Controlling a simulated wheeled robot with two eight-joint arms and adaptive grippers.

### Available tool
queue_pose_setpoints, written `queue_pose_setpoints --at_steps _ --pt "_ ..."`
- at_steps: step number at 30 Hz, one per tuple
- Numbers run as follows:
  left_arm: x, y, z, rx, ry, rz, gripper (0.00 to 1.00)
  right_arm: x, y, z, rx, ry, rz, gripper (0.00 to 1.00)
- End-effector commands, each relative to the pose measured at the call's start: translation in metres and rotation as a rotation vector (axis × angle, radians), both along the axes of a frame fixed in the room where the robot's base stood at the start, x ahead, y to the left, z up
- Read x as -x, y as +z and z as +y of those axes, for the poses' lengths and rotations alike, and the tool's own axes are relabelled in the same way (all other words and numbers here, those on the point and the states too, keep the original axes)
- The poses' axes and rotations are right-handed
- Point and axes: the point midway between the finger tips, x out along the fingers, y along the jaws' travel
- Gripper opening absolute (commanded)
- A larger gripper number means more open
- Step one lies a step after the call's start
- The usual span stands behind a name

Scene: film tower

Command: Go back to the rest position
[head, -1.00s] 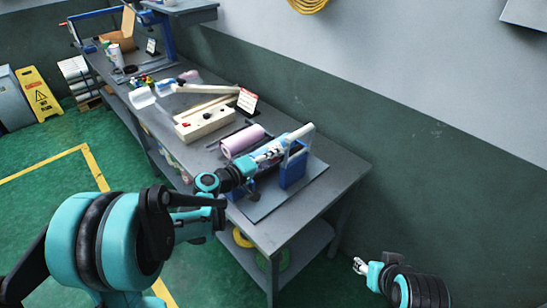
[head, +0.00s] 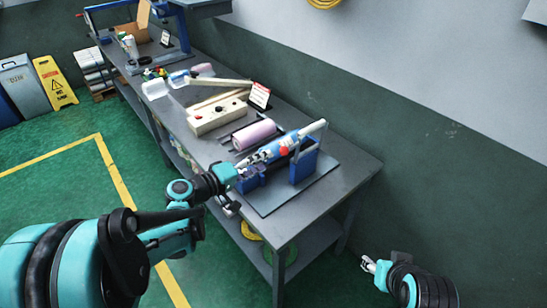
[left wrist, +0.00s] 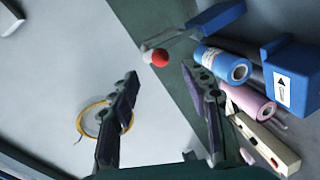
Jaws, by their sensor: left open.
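My left gripper (head: 246,161) is open beside the blue-stand fixture on the bench. In the left wrist view its two dark fingers (left wrist: 160,76) are spread with nothing between them. The fixture has blue uprights (head: 304,162), a pale bar (head: 313,128) and a red knob (head: 284,151); the red and white knob also shows in the left wrist view (left wrist: 158,57). A blue roll (left wrist: 222,64) lies near a pink roll (left wrist: 250,103), apart from the fingers. My right gripper (head: 369,264) hangs low at the right, clear of the bench; its fingers are too small to judge.
The grey bench (head: 350,168) carries the pink roll (head: 254,134), a wooden block with red buttons (head: 218,117), a small sign (head: 260,95) and a cardboard box. A yellow caution sign (head: 55,83) stands on the left. The green floor left of the bench is open.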

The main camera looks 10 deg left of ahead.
Motion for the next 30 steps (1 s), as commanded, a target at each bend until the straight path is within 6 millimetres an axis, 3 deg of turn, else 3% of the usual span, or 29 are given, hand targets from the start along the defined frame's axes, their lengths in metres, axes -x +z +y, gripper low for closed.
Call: queue_pose_setpoints --at_steps 6,23,26,30 --pt "0.014 0.003 0.01 0.0 -0.001 0.0 0.47 0.0 0.0 0.0 0.0 0.0 0.0 0.48" --pt "0.019 0.001 0.004 -0.027 -0.01 0.016 0.47 0.0 0.0 0.0 0.0 0.0 0.0 0.48" --pt "0.033 -0.007 -0.011 -0.117 -0.032 0.063 0.47 0.0 0.0 0.0 0.0 0.0 0.0 0.48" --pt "0.075 -0.028 -0.033 -0.353 -0.081 0.165 0.47 0.0 0.0 0.0 0.0 0.0 0.0 0.48"
